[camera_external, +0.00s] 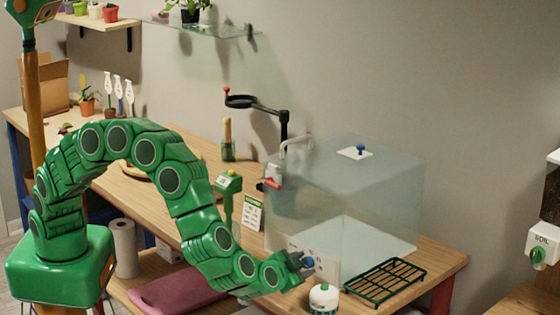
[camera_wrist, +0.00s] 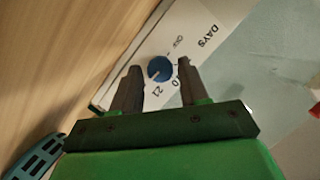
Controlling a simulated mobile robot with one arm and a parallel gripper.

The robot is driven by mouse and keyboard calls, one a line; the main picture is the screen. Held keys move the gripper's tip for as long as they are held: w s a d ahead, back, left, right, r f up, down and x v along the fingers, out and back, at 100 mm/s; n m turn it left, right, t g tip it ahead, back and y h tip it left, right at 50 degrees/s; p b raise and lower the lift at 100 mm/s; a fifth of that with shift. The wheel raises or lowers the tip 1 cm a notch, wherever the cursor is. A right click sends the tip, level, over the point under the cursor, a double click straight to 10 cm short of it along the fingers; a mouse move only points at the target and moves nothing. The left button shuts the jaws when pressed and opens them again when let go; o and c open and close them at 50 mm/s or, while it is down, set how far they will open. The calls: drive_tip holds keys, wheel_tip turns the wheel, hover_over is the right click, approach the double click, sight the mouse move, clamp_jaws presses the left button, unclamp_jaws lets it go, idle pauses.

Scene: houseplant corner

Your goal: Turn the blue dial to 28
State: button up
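The blue dial (camera_wrist: 159,69) is on the white front panel of the clear glass case (camera_external: 345,195). Panel print includes "DAYS" and "21"; other marks are partly hidden or blurred. A pale line shows on the dial's face, but I cannot tell which number it points at. My gripper (camera_wrist: 160,67) is open, with one dark finger on each side of the dial and gaps showing between the fingers and the dial. In the external view my gripper (camera_external: 297,264) is at the panel's front, with the blue dial (camera_external: 309,262) at its tips.
A white round canister (camera_external: 323,298) stands close to the gripper, beside a green wire rack (camera_external: 384,281). A green post with a label head (camera_external: 229,184) and a small sign (camera_external: 253,213) stand behind the arm. A teal slotted object (camera_wrist: 35,157) is at the wrist view's lower left.

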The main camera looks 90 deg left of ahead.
drive_tip(key=shift+o, duration=0.8)
drive_tip(key=shift+d, duration=0.1)
drive_tip(key=shift+v, duration=3.8)
